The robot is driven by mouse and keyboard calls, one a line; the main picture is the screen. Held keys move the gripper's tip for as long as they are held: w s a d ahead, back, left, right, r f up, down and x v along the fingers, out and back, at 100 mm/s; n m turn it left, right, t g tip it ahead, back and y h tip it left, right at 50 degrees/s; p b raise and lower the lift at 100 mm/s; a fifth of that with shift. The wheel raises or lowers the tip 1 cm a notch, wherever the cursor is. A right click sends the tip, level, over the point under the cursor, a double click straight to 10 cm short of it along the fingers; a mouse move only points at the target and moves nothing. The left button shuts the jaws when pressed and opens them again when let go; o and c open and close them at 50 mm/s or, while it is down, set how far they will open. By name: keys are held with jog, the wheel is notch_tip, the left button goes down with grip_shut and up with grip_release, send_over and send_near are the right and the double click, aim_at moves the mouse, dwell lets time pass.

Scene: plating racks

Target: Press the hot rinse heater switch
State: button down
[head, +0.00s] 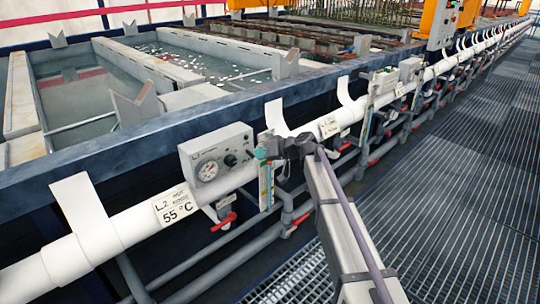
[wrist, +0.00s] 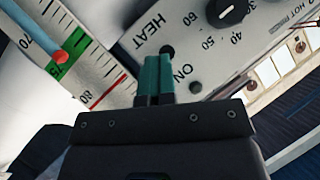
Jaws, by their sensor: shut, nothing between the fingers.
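The grey hot rinse control box (head: 214,142) is mounted by the white pipe in the head view. Its panel (wrist: 211,58) fills the upper middle of the wrist view, with "HEAT" and "ON" lettering. A black round part (wrist: 168,51), which looks like the heater switch, sits between these words. A smaller dark round spot (wrist: 195,87) lies beside "ON". My gripper (wrist: 154,58) has its green fingers together and empty, tips right by the black part. I cannot tell whether they touch it. In the head view my gripper (head: 262,154) is at the box's right end.
A dial knob (wrist: 230,11) with a numbered scale is on the same panel. A thermometer strip (wrist: 75,55) stands left of my fingers. The white pipe (head: 140,222) carries a 55 °C label. Red-handled valves (head: 224,221) hang below. Grated walkway (head: 440,190) is clear at right.

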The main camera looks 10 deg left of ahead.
jog(key=shift+s+a, duration=0.1)
jog(key=shift+r+p, duration=0.8)
jog(key=shift+p, duration=0.05)
jog(key=shift+r+p, duration=0.25)
jog(key=shift+p, duration=0.05)
jog(key=w+r+p+v, duration=0.1)
jog(key=p+v, duration=0.4)
jog(key=v, duration=0.4)
jog(key=shift+r+p, duration=0.35)
jog(key=shift+r, duration=0.1)
jog(key=shift+s+a, duration=0.1)
